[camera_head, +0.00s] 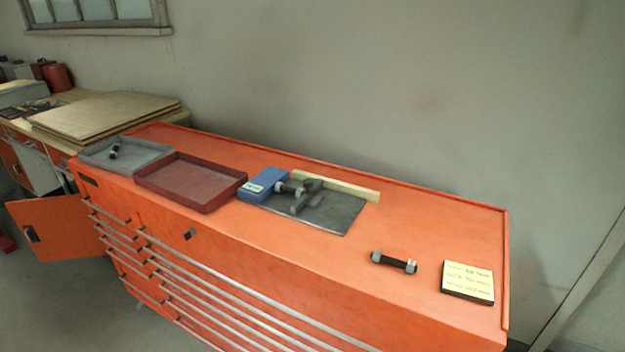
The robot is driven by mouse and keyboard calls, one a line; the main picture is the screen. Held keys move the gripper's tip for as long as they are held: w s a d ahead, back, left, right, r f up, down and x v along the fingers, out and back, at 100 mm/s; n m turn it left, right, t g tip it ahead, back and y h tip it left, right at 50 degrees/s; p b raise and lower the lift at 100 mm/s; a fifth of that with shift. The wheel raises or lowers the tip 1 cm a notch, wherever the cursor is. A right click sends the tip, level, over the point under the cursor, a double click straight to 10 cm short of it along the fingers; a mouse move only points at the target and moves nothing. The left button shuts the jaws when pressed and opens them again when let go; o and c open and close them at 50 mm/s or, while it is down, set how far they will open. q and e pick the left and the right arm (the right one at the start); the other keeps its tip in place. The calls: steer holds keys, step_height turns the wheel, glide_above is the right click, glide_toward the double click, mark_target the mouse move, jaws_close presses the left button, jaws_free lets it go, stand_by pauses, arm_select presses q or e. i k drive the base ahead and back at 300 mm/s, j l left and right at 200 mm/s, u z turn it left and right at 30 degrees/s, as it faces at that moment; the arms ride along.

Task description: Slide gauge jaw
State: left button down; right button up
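A gauge with a blue body (262,186) and a small pale display sits on a dark plate (340,213) on the orange tool chest. A grey jaw-like piece (306,197) stands on the plate to the right of the blue body. A dark bolt with a light end (287,189) lies between the blue body and the grey piece; whether it touches either one, I cannot tell. A pale strip (335,187) runs along the back of the plate. Neither of my grippers is in view.
A second bolt with light ends (394,262) lies near a yellow note block (468,281) at the right. The chest top (440,232) is clear behind the loose bolt.

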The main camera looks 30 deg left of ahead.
mark_target(310, 198)
steer(key=i+j+u, duration=0.1)
steer(key=j+u, duration=0.35)
steer(key=i+j+u, duration=0.15)
steer(key=j+u, duration=0.2)
steer(key=u, duration=0.15)
